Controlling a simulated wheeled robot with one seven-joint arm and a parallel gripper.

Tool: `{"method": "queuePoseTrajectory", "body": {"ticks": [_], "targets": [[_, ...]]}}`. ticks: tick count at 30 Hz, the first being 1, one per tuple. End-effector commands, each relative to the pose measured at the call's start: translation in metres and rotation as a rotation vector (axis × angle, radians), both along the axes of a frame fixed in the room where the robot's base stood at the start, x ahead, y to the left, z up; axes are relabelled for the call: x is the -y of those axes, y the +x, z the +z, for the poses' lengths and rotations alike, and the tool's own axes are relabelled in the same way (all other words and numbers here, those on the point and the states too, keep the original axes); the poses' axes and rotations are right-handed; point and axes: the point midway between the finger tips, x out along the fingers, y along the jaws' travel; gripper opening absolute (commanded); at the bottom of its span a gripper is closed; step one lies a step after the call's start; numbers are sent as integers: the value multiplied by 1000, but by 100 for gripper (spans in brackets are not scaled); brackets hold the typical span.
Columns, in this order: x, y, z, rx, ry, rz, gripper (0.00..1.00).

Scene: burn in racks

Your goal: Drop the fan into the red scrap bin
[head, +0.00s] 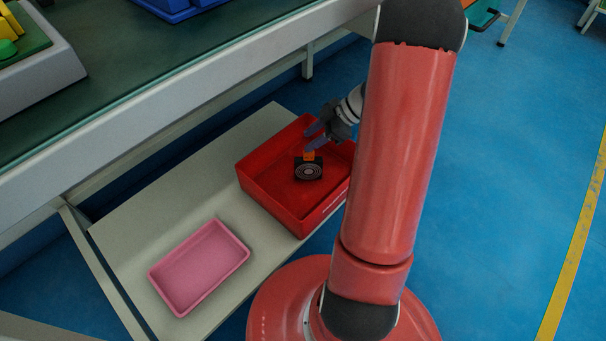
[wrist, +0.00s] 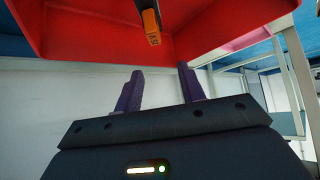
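The fan (head: 309,172) is a black square with a pale round grille and an orange tab (head: 309,156). In the head view it shows inside the outline of the red scrap bin (head: 272,205); I cannot tell whether it rests on the bin floor. My gripper (head: 312,137) is over the bin's far side, close to the tab. In the wrist view the purple fingers of my gripper (wrist: 160,82) are spread with nothing between them. The orange tab (wrist: 152,27) shows beyond the fingertips, apart from them, before the red bin wall (wrist: 90,35). Most of the fan is cut off there.
A pink tray (head: 200,266) stands on the same pale shelf (head: 135,235), left of the red bin. A green-topped bench (head: 110,55) runs above and behind the shelf. Blue floor (head: 500,150) is open on the right.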

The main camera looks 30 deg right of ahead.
Motion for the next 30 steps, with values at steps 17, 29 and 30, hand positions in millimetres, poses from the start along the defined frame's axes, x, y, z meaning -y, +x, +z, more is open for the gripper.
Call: {"method": "queuePoseTrajectory", "body": {"ticks": [17,29,30], "targets": [[41,-18,46,2,-2,-1,40],[50,-23,55,0,0,0,40],[50,-23,55,0,0,0,40]]}}
